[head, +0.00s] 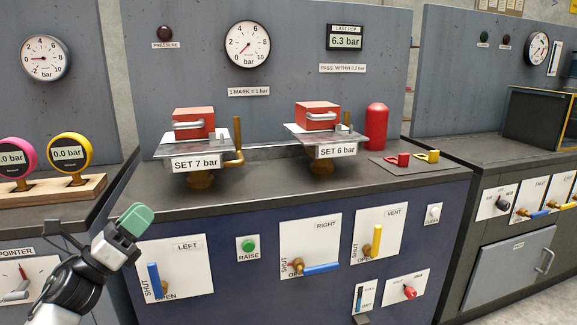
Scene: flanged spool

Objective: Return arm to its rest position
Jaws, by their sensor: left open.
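My left gripper (134,217) is at the lower left, its arm coming up from the bottom left corner. Its green-tipped fingers are in front of the left edge of the blue bench (225,285), above the LEFT valve panel (195,255). It is open, and I see nothing held in it. It appears apart from the bench, though the gap is hard to judge. My right gripper is not in view.
Two red blocks with handles (194,118) (315,112) sit on stands labelled SET 7 bar and SET 6 bar. A red cylinder (376,126) stands beside them. A wooden rack (50,190) with pink and yellow gauges is at left. The front worktop is mostly clear.

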